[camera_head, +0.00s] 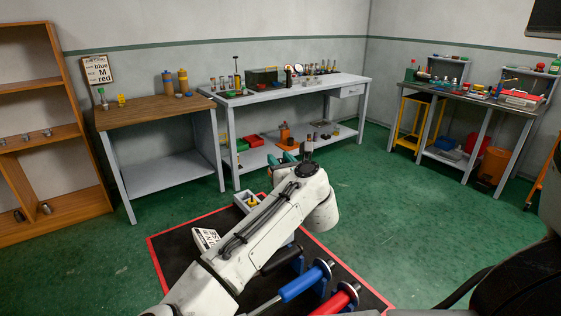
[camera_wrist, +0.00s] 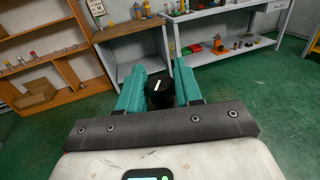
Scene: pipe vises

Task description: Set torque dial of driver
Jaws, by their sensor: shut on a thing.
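My gripper shows in the wrist view (camera_wrist: 160,88) with two teal fingers on either side of a black round knob (camera_wrist: 158,95) with a white mark on its top. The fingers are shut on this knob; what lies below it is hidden. In the head view my gripper (camera_head: 291,158) is small and partly behind my arm, and the knob cannot be made out there. Tools with a black handle (camera_head: 281,259), a blue handle (camera_head: 300,283) and a red handle (camera_head: 336,302) lie at the front. I cannot tell which is the driver.
A red-edged black mat (camera_head: 172,252) bears a white printed card (camera_head: 206,238) and a grey holder (camera_head: 243,203). A wooden-topped bench (camera_head: 150,110), a grey bench (camera_head: 300,88) and a shelf (camera_head: 40,140) stand behind. A sign (camera_head: 98,71) reads "blue M red". Green floor is open between.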

